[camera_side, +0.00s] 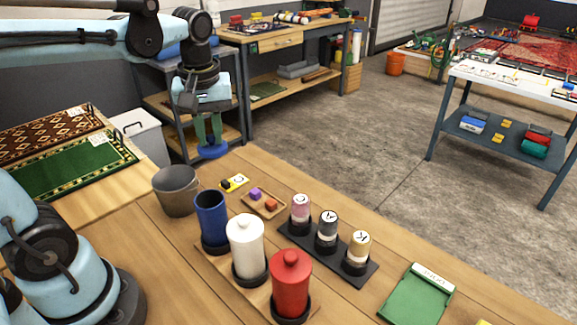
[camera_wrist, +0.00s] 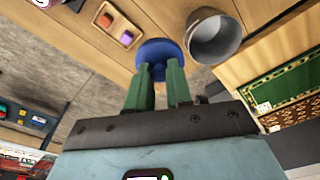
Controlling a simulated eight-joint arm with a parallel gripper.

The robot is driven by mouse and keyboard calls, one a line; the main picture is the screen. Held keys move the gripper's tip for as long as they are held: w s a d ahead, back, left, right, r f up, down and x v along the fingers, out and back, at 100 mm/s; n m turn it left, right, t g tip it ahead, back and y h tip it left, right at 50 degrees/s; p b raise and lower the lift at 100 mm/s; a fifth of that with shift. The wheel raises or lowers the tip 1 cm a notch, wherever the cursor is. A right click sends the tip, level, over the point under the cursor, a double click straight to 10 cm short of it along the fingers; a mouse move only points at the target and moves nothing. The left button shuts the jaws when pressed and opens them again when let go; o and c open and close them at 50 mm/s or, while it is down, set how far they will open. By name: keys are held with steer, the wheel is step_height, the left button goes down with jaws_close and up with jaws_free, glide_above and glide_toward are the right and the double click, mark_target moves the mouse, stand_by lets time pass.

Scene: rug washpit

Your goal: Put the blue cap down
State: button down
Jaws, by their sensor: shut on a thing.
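The blue cap (camera_side: 212,151) is a round blue disc held in the air above the far edge of the wooden table, beyond the grey bucket. My gripper (camera_side: 209,139) points down with its green fingers shut on the cap. In the wrist view the cap (camera_wrist: 160,50) sits at the fingertips of my gripper (camera_wrist: 158,72). A blue canister (camera_side: 212,220) without a lid stands at the left end of a wooden tray. A white canister (camera_side: 246,248) and a red canister (camera_side: 291,285), both lidded, stand beside it.
A grey bucket (camera_side: 176,190) stands left of the blue canister. A small tray (camera_side: 263,202) with purple and orange blocks lies behind the canisters. A dark rack (camera_side: 324,262) holds three labelled jars. A green clipboard (camera_side: 417,296) lies at the right. Bare wood shows between these.

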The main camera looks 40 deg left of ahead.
mark_target(212, 150)
step_height(212, 150, down, 17)
steer(key=shift+f, duration=0.1)
stand_by(0.8)
steer(key=shift+f, duration=0.1)
steer(key=c, duration=1)
jaws_free()
steer(key=r, duration=0.4)
steer(key=d+r, duration=0.1)
steer(key=r, duration=0.7)
steer(key=shift+s+d, duration=0.15)
steer(key=shift+s, duration=0.25)
steer(key=d+m+t, duration=0.1)
steer(key=m+t, duration=0.1)
steer(key=m, duration=0.1)
steer(key=d+r+m+t, duration=0.1)
steer(key=d+m+t, duration=0.1)
steer(key=m, duration=0.2)
steer(key=s+d+m+t+h, duration=0.1)
steer(key=d+m+t, duration=0.1)
steer(key=m, duration=0.2)
steer(key=shift+s+r, duration=0.1)
steer(key=shift+r, duration=0.05)
